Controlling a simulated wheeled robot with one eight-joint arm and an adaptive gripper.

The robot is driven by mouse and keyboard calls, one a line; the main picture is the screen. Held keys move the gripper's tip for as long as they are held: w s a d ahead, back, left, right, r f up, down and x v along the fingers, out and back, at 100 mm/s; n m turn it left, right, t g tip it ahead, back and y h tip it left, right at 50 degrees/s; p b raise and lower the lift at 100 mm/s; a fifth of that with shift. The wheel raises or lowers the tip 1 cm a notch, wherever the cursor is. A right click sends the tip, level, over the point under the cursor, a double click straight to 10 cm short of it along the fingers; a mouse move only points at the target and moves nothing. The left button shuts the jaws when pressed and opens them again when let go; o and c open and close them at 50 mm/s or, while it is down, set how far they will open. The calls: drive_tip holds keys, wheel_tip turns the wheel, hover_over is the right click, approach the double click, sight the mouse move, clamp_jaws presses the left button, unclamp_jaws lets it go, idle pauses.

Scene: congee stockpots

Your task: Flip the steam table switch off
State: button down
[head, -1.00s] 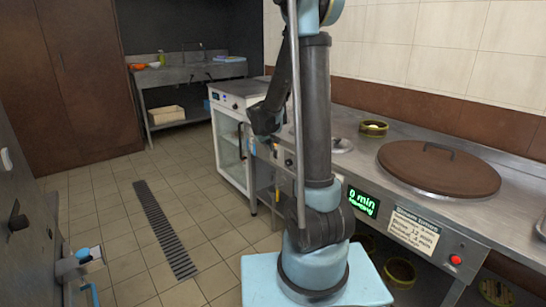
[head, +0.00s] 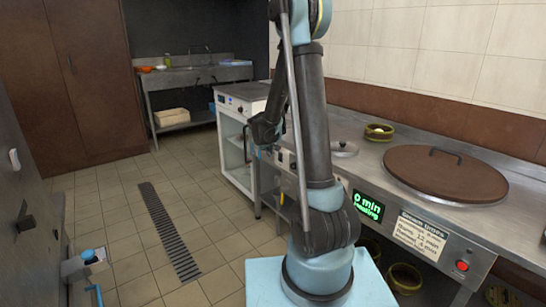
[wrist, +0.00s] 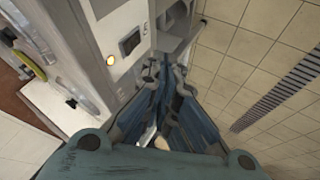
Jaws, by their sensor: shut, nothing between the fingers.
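In the wrist view a dark rocker switch (wrist: 130,42) sits on a pale panel, with a lit orange lamp (wrist: 110,60) beside it. I cannot tell the switch's position. My gripper (wrist: 160,66) is shut and empty, its fingers close to the panel's edge and apart from the switch in the picture; the depth gap is unclear. In the head view my gripper (head: 262,132) hangs by the counter front, left of my arm. The steel counter front (head: 437,262) carries a green display (head: 368,206) reading 0 min.
A red button (head: 462,266) and label card (head: 421,236) are on the counter front. A brown lid (head: 445,180) and a bamboo-like bowl (head: 380,132) sit on top. A white cabinet (head: 235,150) stands behind my gripper. The tiled floor left, with a drain grate (head: 168,232), is free.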

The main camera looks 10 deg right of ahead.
sight(278, 157)
drive_tip(key=shift+w+d+f, duration=0.95)
drive_tip(key=shift+w+f, duration=0.15)
drive_tip(key=shift+w, duration=0.15)
drive_tip(key=shift+w+d+f, duration=0.9)
drive_tip(key=shift+w+f, duration=0.25)
drive_tip(key=shift+w, duration=0.05)
drive_tip(key=shift+w+d+f, duration=0.95)
drive_tip(key=shift+w+f, duration=0.15)
drive_tip(key=shift+w, duration=0.15)
